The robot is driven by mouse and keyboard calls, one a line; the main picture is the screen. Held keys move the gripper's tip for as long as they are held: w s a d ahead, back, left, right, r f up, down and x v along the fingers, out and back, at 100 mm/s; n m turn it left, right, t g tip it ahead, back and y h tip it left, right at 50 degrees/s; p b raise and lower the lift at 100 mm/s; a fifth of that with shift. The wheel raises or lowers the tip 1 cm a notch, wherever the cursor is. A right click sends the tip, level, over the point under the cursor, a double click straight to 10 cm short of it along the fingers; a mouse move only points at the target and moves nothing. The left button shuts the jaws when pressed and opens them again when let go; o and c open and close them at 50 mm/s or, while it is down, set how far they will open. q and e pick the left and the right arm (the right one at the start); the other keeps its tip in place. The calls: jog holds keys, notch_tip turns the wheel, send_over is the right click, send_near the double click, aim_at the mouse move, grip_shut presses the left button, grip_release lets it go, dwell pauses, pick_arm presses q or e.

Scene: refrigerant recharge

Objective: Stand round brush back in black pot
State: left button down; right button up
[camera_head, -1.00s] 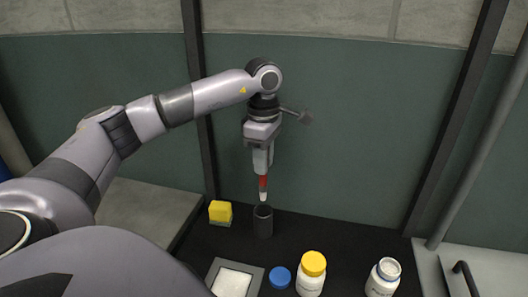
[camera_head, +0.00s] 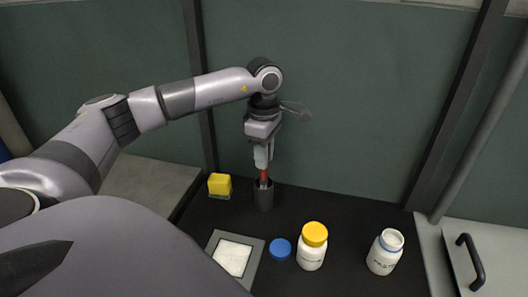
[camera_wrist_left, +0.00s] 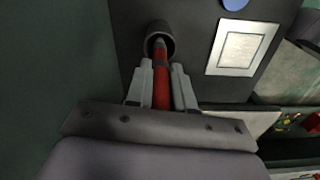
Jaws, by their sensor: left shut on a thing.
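My left gripper (camera_head: 263,163) is shut on the round brush, directly above the black pot (camera_head: 264,196). The brush (camera_head: 264,178) has a red handle and points downward, with its lower end inside the pot's mouth. In the left wrist view the red brush (camera_wrist_left: 161,80) lies between the two fingers (camera_wrist_left: 161,85), and its grey end reaches into the opening of the pot (camera_wrist_left: 154,30). How deep the brush sits in the pot is hidden. My right gripper does not show.
A yellow block (camera_head: 220,184) stands just left of the pot. In front are a white pad in a grey tray (camera_head: 213,245), a blue lid (camera_head: 280,249), a yellow-capped bottle (camera_head: 312,255) and an open white bottle (camera_head: 385,252). A wall panel rises behind.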

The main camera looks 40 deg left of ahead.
pick_arm(q)
jog(key=shift+f, duration=0.15)
jog(key=c, duration=0.9)
grip_release()
jog(key=shift+r+b, duration=0.35)
jog(key=shift+r, duration=3.25)
jog(key=shift+s+f, duration=0.1)
jog(key=shift+s, duration=0.05)
